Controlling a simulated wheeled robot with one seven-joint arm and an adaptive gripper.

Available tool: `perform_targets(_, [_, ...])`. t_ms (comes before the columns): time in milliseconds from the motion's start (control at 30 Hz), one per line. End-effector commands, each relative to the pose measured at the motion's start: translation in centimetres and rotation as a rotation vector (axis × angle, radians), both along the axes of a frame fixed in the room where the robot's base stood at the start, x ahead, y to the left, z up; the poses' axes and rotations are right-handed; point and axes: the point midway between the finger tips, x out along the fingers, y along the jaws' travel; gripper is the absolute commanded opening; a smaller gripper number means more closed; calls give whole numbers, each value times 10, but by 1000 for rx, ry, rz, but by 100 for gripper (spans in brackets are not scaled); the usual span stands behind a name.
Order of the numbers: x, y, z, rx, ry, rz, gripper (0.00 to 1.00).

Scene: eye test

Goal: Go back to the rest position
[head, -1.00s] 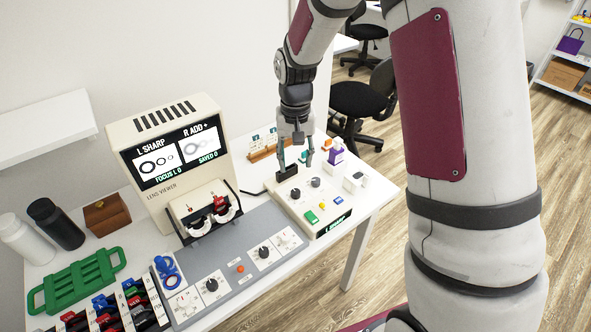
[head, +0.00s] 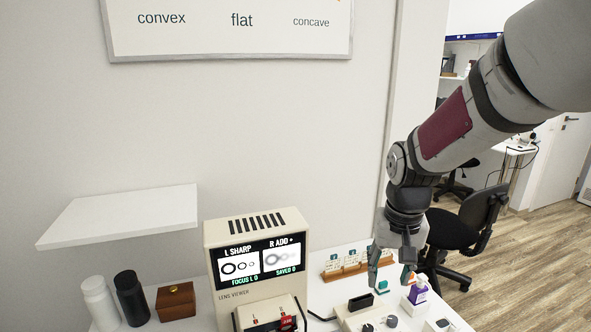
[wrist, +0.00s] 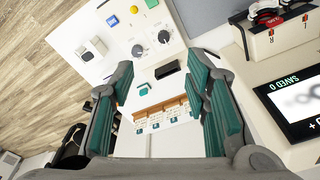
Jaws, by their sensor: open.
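My gripper (head: 391,270) hangs at the back right of the white table, pointing down, with its teal-padded fingers apart. In the wrist view my gripper (wrist: 160,64) is open, with nothing held between the fingers. Beyond the fingertips lies the control box (wrist: 119,46) with knobs, coloured buttons and a black slot piece (wrist: 169,69). My arm reaches in from the upper right of the head view. The lens viewer (head: 217,232) stands left of the gripper; its screen (head: 262,262) reads "L SHARP", "R ADD +", "FOCUS L 0" and "SAVED 0".
A white wall shelf (head: 120,216), two bottles and a wooden box (head: 176,302) are at left. A black chair (head: 473,228) stands behind my arm.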

Motion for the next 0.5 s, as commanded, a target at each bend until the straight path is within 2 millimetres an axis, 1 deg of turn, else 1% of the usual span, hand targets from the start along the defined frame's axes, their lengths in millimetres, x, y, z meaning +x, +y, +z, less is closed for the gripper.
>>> perform_targets(33, [-12,0,18,-3,-29,12,43])
perform_targets(100, [-30,0,37,-7,-57,29,43])
perform_targets(200, [-57,-1,61,-14,-98,53,43])
perform_targets(333, [-93,-1,86,-22,-152,84,43])
perform_targets(500, [-142,-1,107,-32,-222,124,43])
